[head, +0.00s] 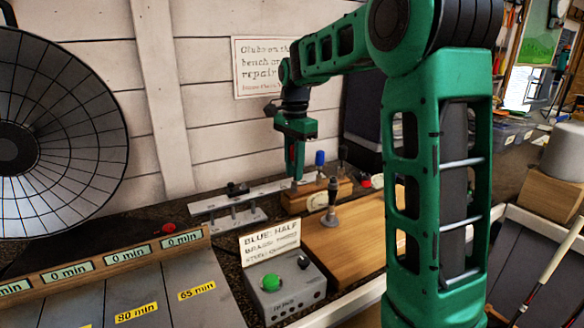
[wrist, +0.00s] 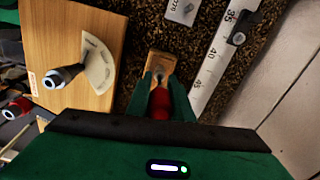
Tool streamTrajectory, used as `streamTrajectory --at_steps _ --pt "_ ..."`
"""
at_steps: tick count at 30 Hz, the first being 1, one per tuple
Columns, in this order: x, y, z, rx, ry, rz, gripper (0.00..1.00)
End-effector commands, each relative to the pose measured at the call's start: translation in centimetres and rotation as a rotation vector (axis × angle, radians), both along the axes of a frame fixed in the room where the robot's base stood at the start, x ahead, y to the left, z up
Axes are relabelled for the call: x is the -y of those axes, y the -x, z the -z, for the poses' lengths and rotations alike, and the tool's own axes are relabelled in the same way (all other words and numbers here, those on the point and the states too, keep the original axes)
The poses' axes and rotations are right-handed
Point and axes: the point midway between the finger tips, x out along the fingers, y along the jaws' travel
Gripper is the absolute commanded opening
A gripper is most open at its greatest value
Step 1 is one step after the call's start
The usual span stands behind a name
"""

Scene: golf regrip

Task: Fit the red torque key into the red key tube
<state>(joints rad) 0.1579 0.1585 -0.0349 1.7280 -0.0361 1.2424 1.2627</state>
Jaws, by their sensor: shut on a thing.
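My gripper (head: 295,165) is shut on the red torque key (wrist: 160,104) and points down over the left end of a wooden block (head: 318,197). The key's red handle is between the fingers (wrist: 160,92) in the wrist view, and a sliver of red shows in the head view. The wooden block also shows just beyond the fingertips in the wrist view (wrist: 161,62), with a small grey round part on it. I cannot make out a red tube, or whether the key's tip is inside anything. A blue-handled key (head: 319,158) stands upright in the block.
A dark-handled tool (head: 342,153) stands at the block's right. A wooden board (head: 345,240) carries a grey-and-black knob tool (head: 331,203). A white ruler (head: 245,195) lies behind. A grey box with a green button (head: 271,282) and a sign stands in front.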

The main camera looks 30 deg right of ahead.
Motion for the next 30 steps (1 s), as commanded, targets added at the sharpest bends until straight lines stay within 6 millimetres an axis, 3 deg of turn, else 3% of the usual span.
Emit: streamTrajectory --at_steps 30 --pt "0.0 0.0 2.2 0.0 0.0 0.0 0.0"
